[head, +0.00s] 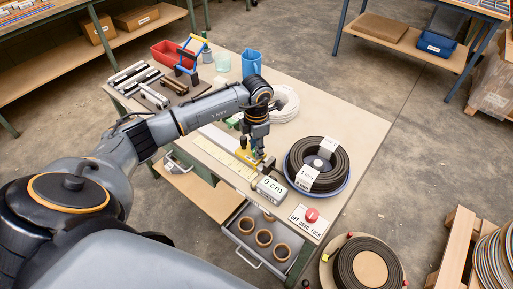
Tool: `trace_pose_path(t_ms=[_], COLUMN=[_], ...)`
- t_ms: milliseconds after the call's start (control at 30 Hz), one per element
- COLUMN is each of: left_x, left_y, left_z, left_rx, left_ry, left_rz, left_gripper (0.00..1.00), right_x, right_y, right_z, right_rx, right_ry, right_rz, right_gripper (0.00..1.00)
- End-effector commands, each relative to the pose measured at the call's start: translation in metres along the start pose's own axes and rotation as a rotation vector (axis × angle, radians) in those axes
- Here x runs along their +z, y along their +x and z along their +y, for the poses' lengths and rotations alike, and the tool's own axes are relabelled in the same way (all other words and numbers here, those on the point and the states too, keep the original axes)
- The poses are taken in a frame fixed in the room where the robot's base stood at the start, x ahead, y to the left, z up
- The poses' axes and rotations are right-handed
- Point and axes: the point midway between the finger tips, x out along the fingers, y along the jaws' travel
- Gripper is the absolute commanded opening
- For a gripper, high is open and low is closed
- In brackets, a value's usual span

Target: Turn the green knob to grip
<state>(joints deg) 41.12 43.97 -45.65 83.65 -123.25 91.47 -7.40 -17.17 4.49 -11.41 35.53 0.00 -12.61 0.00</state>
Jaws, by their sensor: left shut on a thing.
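My left gripper (257,147) reaches down onto the yellow clamp (246,156) on the measuring rail. It is shut on the green knob (259,153), which is mostly hidden between the fingers, so I cannot read its setting. The yellow ruler strip (222,145) runs along the rail to a grey block marked "0 cm" (271,189). Another green part (234,122) shows just left of the gripper. My right gripper is not in view.
A black cable coil (335,165) lies in a blue-rimmed dish right of the gripper. A white coil (285,103), blue jug (251,62) and red bin (172,54) stand farther back. A red button (312,215) sits near the front corner, by an open drawer (243,254).

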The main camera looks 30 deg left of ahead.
Motion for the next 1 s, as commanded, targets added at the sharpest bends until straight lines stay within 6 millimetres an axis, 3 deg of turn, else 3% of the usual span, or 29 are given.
trace_pose_path(t_ms=[600, 1000], left_x=[0.0004, 0.0005], left_y=[-0.0006, -0.0008], left_z=[0.0002, -0.0001], left_rx=[0.001, 0.001], left_ry=[-0.560, -0.772], left_rz=[-0.001, -0.001], left_gripper=[0.00, 0.00], right_x=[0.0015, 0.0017], right_y=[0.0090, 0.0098], right_z=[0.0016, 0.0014], right_rx=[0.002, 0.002], right_ry=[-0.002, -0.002], right_rz=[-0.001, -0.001], right_gripper=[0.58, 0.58])
